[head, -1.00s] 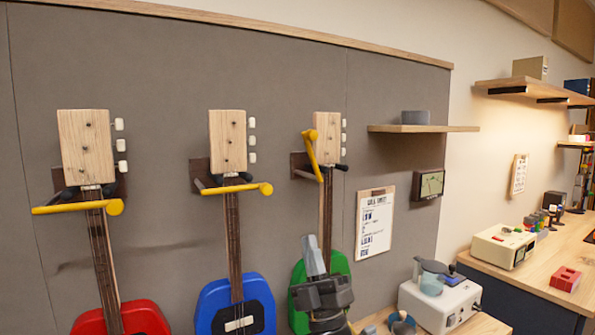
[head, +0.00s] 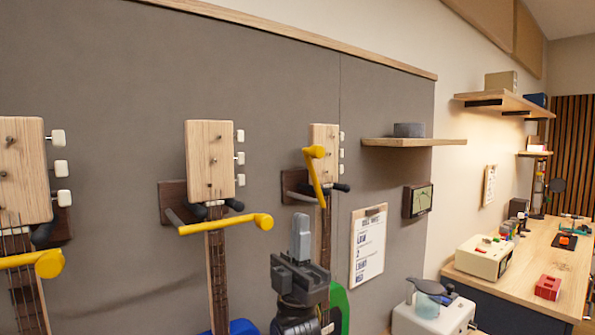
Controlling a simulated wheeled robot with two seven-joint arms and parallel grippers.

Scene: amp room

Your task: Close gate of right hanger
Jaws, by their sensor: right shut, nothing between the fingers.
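The right hanger (head: 292,186) is on the grey wall panel and holds the green guitar (head: 336,308) by its headstock (head: 323,140). Its yellow gate (head: 316,180) is swung up and stands steeply tilted, not across the neck. My right gripper (head: 300,238) is shut and empty, pointing up below the gate and apart from it. It hides part of the green guitar. My left gripper is not in view.
The middle hanger's yellow gate (head: 225,224) and the left hanger's yellow gate (head: 35,261) lie across their guitar necks. A wall shelf (head: 412,142), a clipboard (head: 368,245) and a white device (head: 433,312) are to the right.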

